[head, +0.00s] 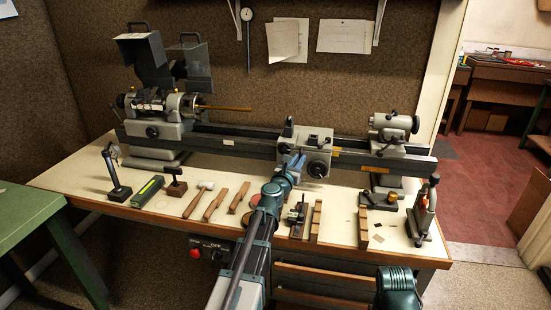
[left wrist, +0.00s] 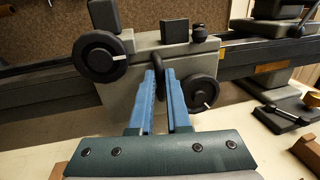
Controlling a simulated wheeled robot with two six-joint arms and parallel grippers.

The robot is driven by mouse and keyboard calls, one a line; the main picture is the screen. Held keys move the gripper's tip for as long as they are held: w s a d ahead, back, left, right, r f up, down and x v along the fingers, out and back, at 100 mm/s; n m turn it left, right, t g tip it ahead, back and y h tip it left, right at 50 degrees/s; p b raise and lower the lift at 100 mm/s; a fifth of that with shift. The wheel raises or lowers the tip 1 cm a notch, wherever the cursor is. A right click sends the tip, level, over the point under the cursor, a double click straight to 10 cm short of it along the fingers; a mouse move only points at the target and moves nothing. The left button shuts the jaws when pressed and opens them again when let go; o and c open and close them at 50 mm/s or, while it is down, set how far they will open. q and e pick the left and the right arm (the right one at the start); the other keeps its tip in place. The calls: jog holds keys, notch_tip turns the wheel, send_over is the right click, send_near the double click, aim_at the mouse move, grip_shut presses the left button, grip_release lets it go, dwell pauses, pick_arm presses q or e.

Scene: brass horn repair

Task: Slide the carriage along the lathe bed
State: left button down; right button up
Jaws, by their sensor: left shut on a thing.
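The grey lathe carriage (head: 318,146) sits on the long dark lathe bed (head: 245,142), right of its middle. In the left wrist view the carriage (left wrist: 118,97) fills the centre, with a dark handwheel (left wrist: 97,57) at its upper left and another round dark wheel (left wrist: 203,90) at its right. My left gripper (head: 291,163) reaches the carriage's front from below. In the left wrist view its blue fingers (left wrist: 163,76) are shut on a dark rounded part between them, partly hidden by the fingers. My right gripper is not seen.
The headstock (head: 165,125) is at the bed's left end, the tailstock (head: 391,128) at its right. Bed between headstock and carriage looks clear.

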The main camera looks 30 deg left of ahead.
pick_arm(q)
jog(key=d, duration=0.2)
jog(key=w+d, duration=0.1)
jog(key=d, duration=0.2)
jog(key=shift+w+d, duration=0.15)
jog(key=shift+d, duration=0.15)
jog(key=c, duration=0.9)
grip_release()
jog(key=shift+a, duration=0.1)
jog(key=s, duration=1.3)
jog(key=shift+s+d, duration=0.25)
jog(key=shift+s, duration=0.1)
